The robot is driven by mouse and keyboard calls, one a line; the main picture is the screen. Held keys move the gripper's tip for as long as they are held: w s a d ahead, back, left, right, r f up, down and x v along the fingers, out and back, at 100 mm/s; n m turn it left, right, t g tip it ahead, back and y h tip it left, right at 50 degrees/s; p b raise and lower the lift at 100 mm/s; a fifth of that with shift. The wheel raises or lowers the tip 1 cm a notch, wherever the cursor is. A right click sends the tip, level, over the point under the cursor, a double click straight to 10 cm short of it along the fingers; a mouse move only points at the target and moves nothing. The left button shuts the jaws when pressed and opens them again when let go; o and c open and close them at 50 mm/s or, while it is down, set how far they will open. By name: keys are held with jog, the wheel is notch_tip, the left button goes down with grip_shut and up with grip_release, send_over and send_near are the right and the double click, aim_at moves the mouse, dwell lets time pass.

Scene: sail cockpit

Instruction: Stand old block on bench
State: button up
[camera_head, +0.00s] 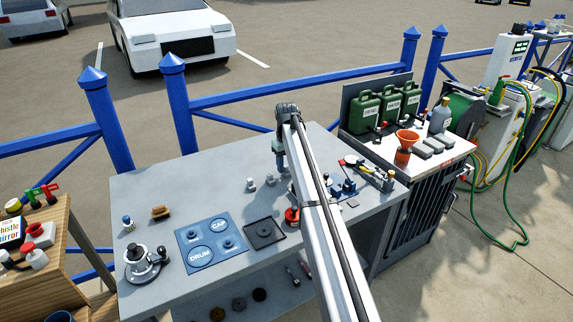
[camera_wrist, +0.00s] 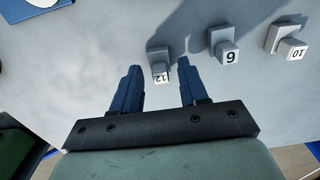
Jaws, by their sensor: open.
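The grey bench (camera_head: 190,180) carries several small parts. My gripper (camera_head: 279,160) is over its back part in the head view. In the wrist view my gripper (camera_wrist: 159,68) is open, with its two blue fingers spread. A grey block marked 12 (camera_wrist: 159,70) shows between the fingertips; I see no contact. A block marked 6 or 9 (camera_wrist: 224,46) and a block marked 10 (camera_wrist: 288,42) stand to the right. In the head view two small grey pieces (camera_head: 250,185) (camera_head: 270,179) stand left of my arm. No piece is clearly identifiable as the old block.
A winch (camera_head: 142,262), a brown piece (camera_head: 161,212), a blue DRUM and CAP mat (camera_head: 211,242) and a black tray (camera_head: 264,232) are on the bench. A red piece (camera_head: 292,216) is beside my arm. Green cans (camera_head: 365,110) and an orange funnel (camera_head: 405,143) stand right.

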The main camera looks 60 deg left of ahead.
aim_at(286, 167)
jog(key=shift+r, duration=0.1)
notch_tip(286, 167, up, 12)
dwell(0.6)
